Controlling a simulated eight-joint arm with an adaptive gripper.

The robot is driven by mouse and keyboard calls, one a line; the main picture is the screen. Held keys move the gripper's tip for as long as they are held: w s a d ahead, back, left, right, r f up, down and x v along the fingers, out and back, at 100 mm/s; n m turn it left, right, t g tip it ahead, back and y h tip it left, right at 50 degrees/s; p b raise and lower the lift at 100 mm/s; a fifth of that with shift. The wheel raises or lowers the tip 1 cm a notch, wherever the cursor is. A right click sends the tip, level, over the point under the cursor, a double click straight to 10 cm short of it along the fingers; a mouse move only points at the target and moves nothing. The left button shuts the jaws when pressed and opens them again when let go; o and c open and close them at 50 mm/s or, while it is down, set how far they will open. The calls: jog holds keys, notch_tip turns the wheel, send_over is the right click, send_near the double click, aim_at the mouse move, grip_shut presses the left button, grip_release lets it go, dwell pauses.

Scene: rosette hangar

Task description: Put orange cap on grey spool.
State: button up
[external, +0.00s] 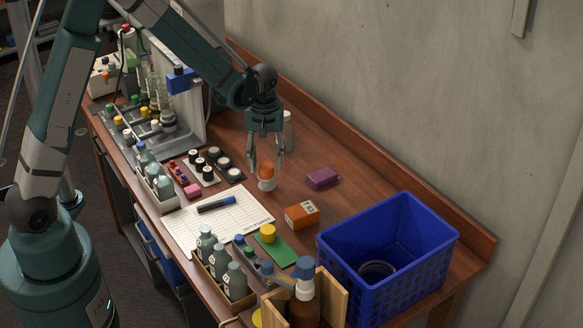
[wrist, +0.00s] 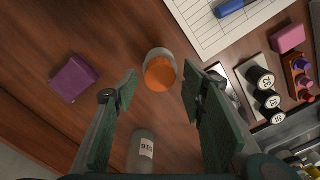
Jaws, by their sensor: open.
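An orange cap (external: 266,170) sits on top of a short whitish-grey cylinder (external: 266,184) standing on the wooden bench. In the wrist view the orange cap (wrist: 160,74) is just beyond and between my fingertips, with the pale cylinder (wrist: 160,53) partly hidden under it. My gripper (external: 266,163) points down just above the cap, fingers spread to both sides; the wrist view shows the gripper (wrist: 160,82) open and empty. I cannot tell for sure whether the pale cylinder is the grey spool; no other piece clearly reads as one.
A purple block (external: 322,178) and an orange box (external: 302,214) lie to the right. A labelled bottle (wrist: 141,150) stands close behind the gripper. Black-topped pieces (external: 207,172) and a paper sheet (external: 220,217) lie left. A blue crate (external: 388,250) stands at the front right.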

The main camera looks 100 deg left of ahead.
aim_at(267, 167)
notch_tip(267, 167, up, 10)
dwell(0.6)
jog(key=shift+r, duration=0.1)
dwell(0.4)
jog(key=w+d+r+m+t+y, duration=0.1)
jog(key=w+d+r+m, duration=0.3)
jog(key=d, duration=0.6)
jog(key=d+r+m+t, duration=0.1)
jog(key=d+r+m, duration=0.1)
jog(key=d+r, duration=0.6)
jog(key=w+d+r+m+t+y, duration=0.1)
jog(key=w+d+r+m, duration=0.2)
jog(key=d, duration=0.9)
jog(key=s+d+r+m+t, duration=0.1)
jog(key=s+d+m, duration=0.2)
jog(key=d, duration=0.6)
jog(key=s+d+r+m+t+h, duration=0.1)
jog(key=s+d+m, duration=0.3)
jog(key=d, duration=0.5)
jog(key=s+d+r+m+t+h, duration=0.1)
jog(key=s+d+m+t, duration=0.1)
jog(key=d, duration=0.8)
jog(key=s+m, duration=0.1)
jog(key=s, duration=0.1)
jog(key=shift+s+r, duration=0.2)
jog(key=shift+s, duration=0.1)
